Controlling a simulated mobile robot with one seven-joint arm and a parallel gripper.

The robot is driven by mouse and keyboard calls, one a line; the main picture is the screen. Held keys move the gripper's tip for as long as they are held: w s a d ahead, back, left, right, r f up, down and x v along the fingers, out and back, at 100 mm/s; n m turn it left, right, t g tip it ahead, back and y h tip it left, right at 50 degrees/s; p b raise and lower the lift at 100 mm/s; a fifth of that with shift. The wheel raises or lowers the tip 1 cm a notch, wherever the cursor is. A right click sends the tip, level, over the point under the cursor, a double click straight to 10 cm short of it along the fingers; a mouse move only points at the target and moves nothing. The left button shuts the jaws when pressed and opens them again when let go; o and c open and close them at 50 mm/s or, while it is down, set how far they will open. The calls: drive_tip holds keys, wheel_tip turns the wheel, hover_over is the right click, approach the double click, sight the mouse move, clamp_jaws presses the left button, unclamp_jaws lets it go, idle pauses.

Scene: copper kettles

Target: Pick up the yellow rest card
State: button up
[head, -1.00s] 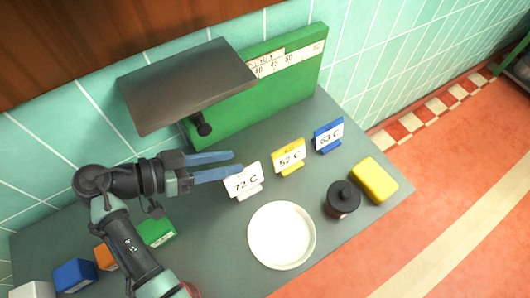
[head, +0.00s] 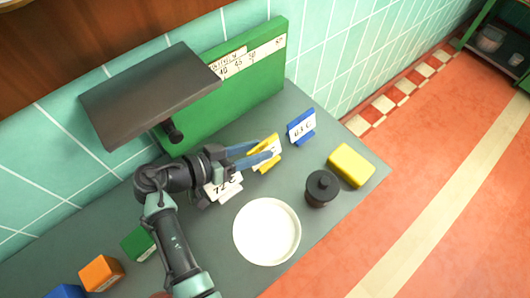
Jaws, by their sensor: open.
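The yellow rest card (head: 275,144) stands on the grey counter between the white card and the blue card. Its white label is partly covered by my fingers. My gripper (head: 265,150) is open, and its two blue fingertips reach the card from the left. One finger appears across the card's face and the other near its upper left side. I cannot tell whether either finger touches it. The white 72 C card (head: 226,190) stands just below my gripper, partly hidden by it.
The blue 63 C card (head: 301,127) stands to the right. A white round dish (head: 267,232), a dark lidded jar (head: 321,188) and a yellow block (head: 351,165) are nearer the front edge. A dark shelf (head: 150,95) overhangs the back, before a green board (head: 255,75).

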clamp_jaws()
idle(0.5)
